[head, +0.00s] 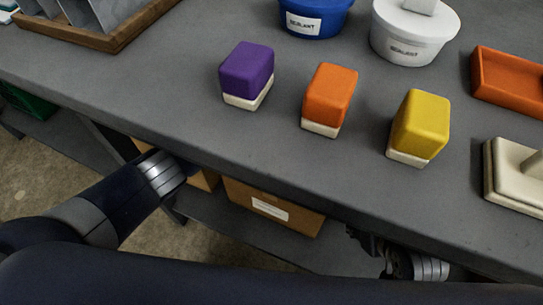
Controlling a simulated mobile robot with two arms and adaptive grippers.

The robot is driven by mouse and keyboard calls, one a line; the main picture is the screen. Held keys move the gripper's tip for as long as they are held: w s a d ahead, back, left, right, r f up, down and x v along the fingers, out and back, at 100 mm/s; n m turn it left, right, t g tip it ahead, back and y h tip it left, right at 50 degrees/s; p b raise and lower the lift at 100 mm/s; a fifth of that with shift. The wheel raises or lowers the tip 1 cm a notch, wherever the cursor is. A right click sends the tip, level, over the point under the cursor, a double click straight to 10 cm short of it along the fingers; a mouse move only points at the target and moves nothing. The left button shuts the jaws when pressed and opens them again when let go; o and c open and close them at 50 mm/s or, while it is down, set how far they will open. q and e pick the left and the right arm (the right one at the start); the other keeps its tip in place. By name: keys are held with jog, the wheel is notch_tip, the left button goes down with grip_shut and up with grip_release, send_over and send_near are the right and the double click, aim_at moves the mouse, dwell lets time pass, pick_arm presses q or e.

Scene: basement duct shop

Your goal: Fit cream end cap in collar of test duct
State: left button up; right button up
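A cream block-like piece with a raised knob (513,178) lies at the right edge of the table, cut off by the picture; it looks like the end cap. I cannot make out the test duct or its collar in this view. My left arm comes in from the left and ends in silver wrist rings at the table's front edge; its gripper is hidden beneath the tabletop. My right gripper (368,243) shows only as a dark part below the front edge, beside silver wrist rings; its fingers are mostly hidden. Neither arm touches the cream piece.
Purple (247,72), orange (330,97) and yellow (420,123) blocks with cream bases stand mid-table. Behind are blue (315,18) and white (413,35) sealant tubs. An orange tray (508,82) is at right, a wooden tray (110,40) at back left. The left front tabletop is clear.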

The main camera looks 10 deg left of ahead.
jog(key=shift+s, duration=0.1)
pick_arm(q)
jog(key=o, duration=1.3)
jog(key=shift+f, duration=0.1)
jog(key=shift+c, duration=0.2)
pick_arm(e)
jog(key=shift+s, duration=0.1)
pick_arm(q)
jog(key=shift+r, duration=0.25)
notch_tip(320, 180, up, 2)
jog(key=shift+w+p, duration=0.15)
jog(key=shift+p, duration=0.35)
notch_tip(320, 180, up, 4)
jog(key=shift+w+d+p, duration=0.15)
jog(key=shift+p, duration=0.6)
jog(key=shift+r, duration=0.6)
pick_arm(e)
jog(key=s+d+g, duration=0.2)
jog(key=s+g, duration=0.1)
jog(key=s, duration=0.3)
jog(key=shift+h, duration=0.4)
